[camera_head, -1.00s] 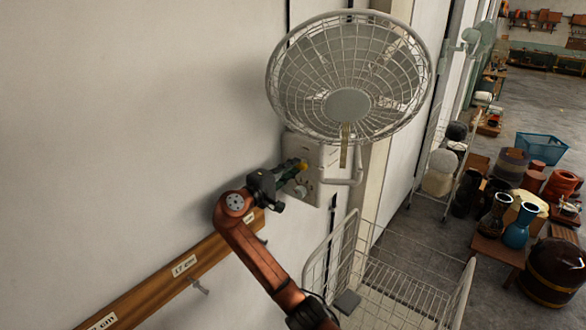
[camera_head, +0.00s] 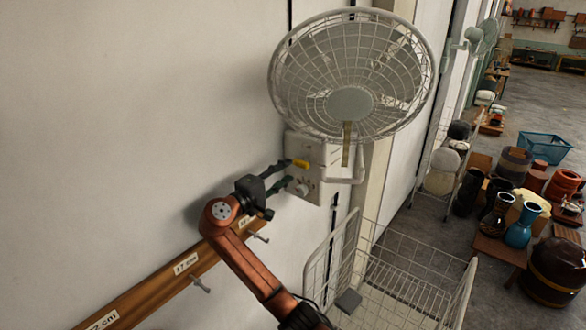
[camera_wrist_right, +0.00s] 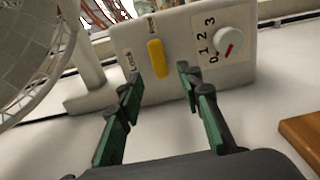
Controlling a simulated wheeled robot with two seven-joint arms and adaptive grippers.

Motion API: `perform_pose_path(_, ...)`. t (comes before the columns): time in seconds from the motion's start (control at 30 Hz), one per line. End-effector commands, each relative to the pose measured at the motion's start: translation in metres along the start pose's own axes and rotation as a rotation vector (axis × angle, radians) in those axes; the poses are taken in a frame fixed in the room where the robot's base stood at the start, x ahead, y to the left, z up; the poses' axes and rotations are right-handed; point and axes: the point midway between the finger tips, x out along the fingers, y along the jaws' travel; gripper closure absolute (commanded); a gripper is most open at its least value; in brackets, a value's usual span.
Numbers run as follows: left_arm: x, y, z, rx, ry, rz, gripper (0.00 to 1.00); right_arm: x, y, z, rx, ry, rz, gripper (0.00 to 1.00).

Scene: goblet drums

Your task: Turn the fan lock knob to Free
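The yellow fan lock knob (camera_head: 301,163) is on the white control box (camera_head: 309,192) under the wall fan (camera_head: 350,70). In the right wrist view the elongated knob (camera_wrist_right: 157,58) stands nearly upright. Its upper end points toward a small label (camera_wrist_right: 152,26), too small to read surely. Another label, apparently "Lock" (camera_wrist_right: 129,63), is left of the knob. My right gripper (camera_head: 285,174) is open and empty just left of the box. In the wrist view its fingertips (camera_wrist_right: 159,77) are spread either side of the knob's lower end, apart from it. My left gripper is out of view.
A white dial (camera_wrist_right: 230,43) with a red mark and numbers 0 to 3 is beside the knob. The fan's pale bracket arm (camera_head: 347,179) runs right of the box. A wire cart (camera_head: 395,270) stands below, and a wooden rail with hooks (camera_head: 160,281) lies along the wall.

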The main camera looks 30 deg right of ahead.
Motion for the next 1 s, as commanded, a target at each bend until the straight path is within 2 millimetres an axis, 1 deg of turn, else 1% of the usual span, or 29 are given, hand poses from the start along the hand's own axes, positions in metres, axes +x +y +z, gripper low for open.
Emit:
perform_pose_path(0.03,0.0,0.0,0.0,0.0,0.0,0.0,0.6,-0.012,-0.001,-0.001,0.001,0.004,-0.002,0.67)
perform_pose_path(0.2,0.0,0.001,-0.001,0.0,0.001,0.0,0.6,-0.044,0.0,-0.001,0.001,0.002,-0.001,0.67)
perform_pose_path(0.3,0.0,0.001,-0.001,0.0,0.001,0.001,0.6,-0.058,-0.001,-0.001,-0.001,0.002,-0.001,0.67)
perform_pose_path(0.4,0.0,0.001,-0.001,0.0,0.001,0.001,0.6,-0.066,0.0,-0.001,-0.001,0.001,-0.001,0.67)
perform_pose_path(0.57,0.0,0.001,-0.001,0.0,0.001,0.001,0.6,-0.07,0.0,0.0,-0.001,0.0,-0.001,0.67)
perform_pose_path(0.93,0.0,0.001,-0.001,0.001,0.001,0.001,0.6,-0.07,0.0,0.0,-0.001,0.0,-0.001,0.67)
perform_pose_path(1.0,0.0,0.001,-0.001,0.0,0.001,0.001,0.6,-0.069,-0.004,0.0,-0.001,0.002,-0.006,0.67)
